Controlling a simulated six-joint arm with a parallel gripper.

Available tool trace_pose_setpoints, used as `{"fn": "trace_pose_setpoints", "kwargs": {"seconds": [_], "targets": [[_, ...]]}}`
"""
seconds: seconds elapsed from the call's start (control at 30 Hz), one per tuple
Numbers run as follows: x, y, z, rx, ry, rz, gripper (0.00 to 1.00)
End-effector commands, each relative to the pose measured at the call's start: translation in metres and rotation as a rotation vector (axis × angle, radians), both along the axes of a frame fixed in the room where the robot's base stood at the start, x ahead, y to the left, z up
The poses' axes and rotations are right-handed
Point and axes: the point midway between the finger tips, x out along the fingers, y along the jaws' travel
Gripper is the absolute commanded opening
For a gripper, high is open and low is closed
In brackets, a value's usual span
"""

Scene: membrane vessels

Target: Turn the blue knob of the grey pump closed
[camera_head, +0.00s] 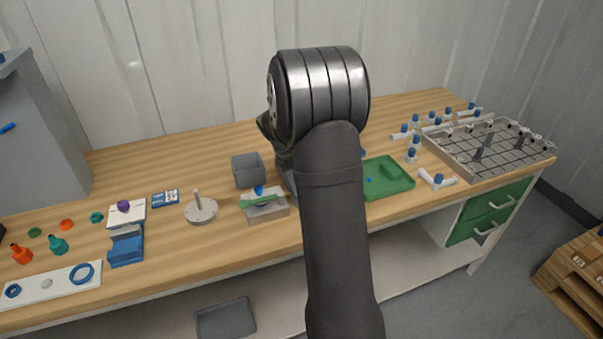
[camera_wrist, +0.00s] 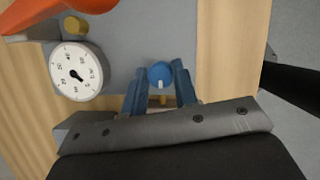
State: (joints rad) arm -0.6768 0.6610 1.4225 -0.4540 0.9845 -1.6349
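In the wrist view the round blue knob (camera_wrist: 160,73) sits on the grey pump (camera_wrist: 118,50). Its white mark points to the bottom of the picture. The two blue fingers of my gripper (camera_wrist: 160,77) stand on either side of the knob, very close to it. I cannot tell whether they touch it. A white dial gauge (camera_wrist: 77,71) is on the pump to the left. In the head view my arm hides the gripper and most of the space behind it, and I cannot make out the pump or its knob there.
An orange part (camera_wrist: 50,12) and a brass fitting (camera_wrist: 76,26) lie left of the fingers in the wrist view. In the head view a grey box (camera_head: 248,171) and a green tray (camera_head: 386,190) flank my arm. A metal rack (camera_head: 455,152) stands at the right.

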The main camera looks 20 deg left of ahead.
Motion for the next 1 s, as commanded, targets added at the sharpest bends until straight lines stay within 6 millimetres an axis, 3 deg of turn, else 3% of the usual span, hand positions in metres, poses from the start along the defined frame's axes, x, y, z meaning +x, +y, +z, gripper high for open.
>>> {"fn": "trace_pose_setpoints", "kwargs": {"seconds": [0.47,1.0], "targets": [[0.0007,0.0009,0.0004,0.001,0.0,-0.111,0.04],[0.0026,0.0021,0.0002,0.0,0.0,-0.594,0.04]]}}
